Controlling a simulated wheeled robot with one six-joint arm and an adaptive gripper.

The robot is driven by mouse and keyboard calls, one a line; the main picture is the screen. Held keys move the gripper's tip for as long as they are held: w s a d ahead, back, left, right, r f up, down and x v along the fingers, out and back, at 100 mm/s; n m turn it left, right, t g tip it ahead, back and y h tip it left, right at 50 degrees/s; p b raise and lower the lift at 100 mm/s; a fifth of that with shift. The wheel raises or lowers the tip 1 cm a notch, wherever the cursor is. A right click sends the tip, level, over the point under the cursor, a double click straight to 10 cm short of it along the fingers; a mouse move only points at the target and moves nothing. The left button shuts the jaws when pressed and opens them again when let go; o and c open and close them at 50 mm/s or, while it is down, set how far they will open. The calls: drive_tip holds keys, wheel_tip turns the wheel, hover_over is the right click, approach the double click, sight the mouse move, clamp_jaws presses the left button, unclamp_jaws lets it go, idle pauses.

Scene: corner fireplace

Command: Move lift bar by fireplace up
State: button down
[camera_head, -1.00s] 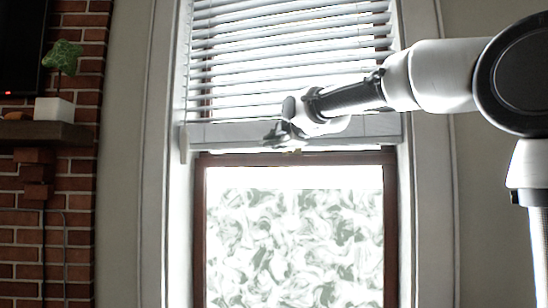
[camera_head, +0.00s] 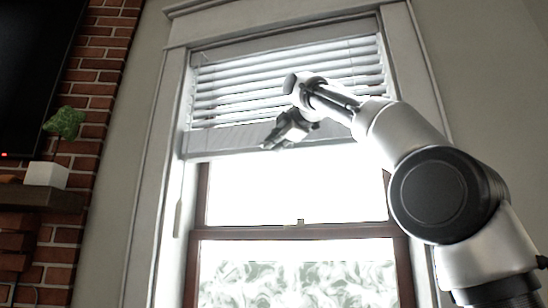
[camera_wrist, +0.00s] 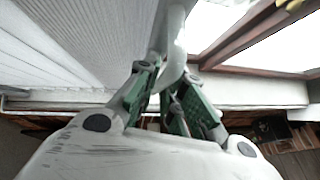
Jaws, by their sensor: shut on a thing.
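The white lift bar (camera_head: 222,142) is the bottom rail of the window blind (camera_head: 235,98), in the head view. It spans the window, with clear glass visible below it. My gripper (camera_head: 272,142) is at the bar, left of its middle, with my arm reaching in from the right. In the wrist view a pale bar edge (camera_wrist: 176,48) runs between the green-padded fingers of my gripper (camera_wrist: 168,80), which are shut on it. The exact contact is partly hidden by the fingers.
A brown window sash (camera_head: 300,232) with patterned glass lies below the blind. At left are a brick fireplace wall (camera_head: 98,95), a dark screen (camera_head: 28,70) and a mantel (camera_head: 40,197) with a white plant pot (camera_head: 46,175). The space before the window looks clear.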

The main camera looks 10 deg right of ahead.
drive_tip(key=shift+r, duration=0.3)
drive_tip(key=shift+d, duration=0.1)
drive_tip(key=c, duration=1.5)
unclamp_jaws()
drive_tip(key=v, duration=1.2)
drive_tip(key=shift+f, duration=0.15)
